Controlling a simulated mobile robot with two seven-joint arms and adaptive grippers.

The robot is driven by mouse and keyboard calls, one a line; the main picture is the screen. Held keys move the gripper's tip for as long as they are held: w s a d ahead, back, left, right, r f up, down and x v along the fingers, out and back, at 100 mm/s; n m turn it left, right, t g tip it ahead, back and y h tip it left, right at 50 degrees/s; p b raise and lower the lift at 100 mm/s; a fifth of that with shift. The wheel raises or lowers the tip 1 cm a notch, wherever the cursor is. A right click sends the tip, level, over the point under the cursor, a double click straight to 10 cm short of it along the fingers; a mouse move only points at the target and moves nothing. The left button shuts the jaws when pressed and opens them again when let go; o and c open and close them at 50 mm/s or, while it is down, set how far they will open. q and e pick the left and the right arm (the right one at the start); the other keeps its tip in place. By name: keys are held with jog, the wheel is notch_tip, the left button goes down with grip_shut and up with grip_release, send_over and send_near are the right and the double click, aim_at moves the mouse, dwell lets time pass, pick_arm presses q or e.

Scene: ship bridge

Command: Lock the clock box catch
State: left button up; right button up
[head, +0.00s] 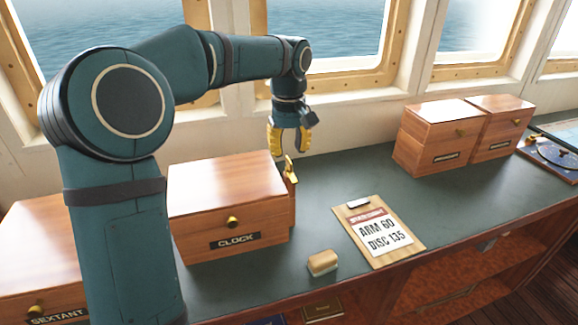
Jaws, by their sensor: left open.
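The clock box (228,200) is a reddish wooden box labelled CLOCK, with a brass knob on its front. It stands on the dark green counter, left of the middle. A small brass catch (290,168) sticks up at its right side, on a narrow wooden piece. My left gripper (290,148) has yellow fingers that point down. It is open and appears empty, just above and behind the catch in the picture. I cannot tell whether it touches anything. My right gripper is out of view.
A clipboard (378,232) reading "ARM 60 DISC 135" and a small wood-and-cream block (322,263) lie right of the clock box. The sextant box (45,250) stands left, partly behind my arm. More wooden boxes (425,140) stand at the back right.

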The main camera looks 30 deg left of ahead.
aim_at(289, 160)
pick_arm(q)
jog(key=shift+f+b, duration=0.4)
jog(key=shift+f, duration=1.6)
jog(key=shift+o, duration=0.2)
grip_shut()
